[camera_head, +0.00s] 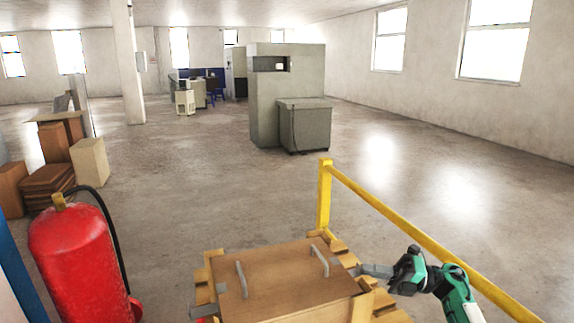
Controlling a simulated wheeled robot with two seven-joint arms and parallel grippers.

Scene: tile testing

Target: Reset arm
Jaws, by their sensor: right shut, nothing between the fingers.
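My right gripper (372,269) shows at the lower right, on a green and black arm that comes in from the right. Its grey fingers are shut with nothing between them. They point left, beside the right side of a brown box (285,285) with two grey handles. I cannot tell whether the fingertips touch the box or the wooden slats next to it. My left arm and gripper do not show.
A yellow railing (420,234) runs close behind my right arm. Wooden slats (384,300) surround the box. A red fire extinguisher (78,262) stands at the left. Brown boxes (55,143) and a grey cabinet (304,126) stand farther back. The middle floor is clear.

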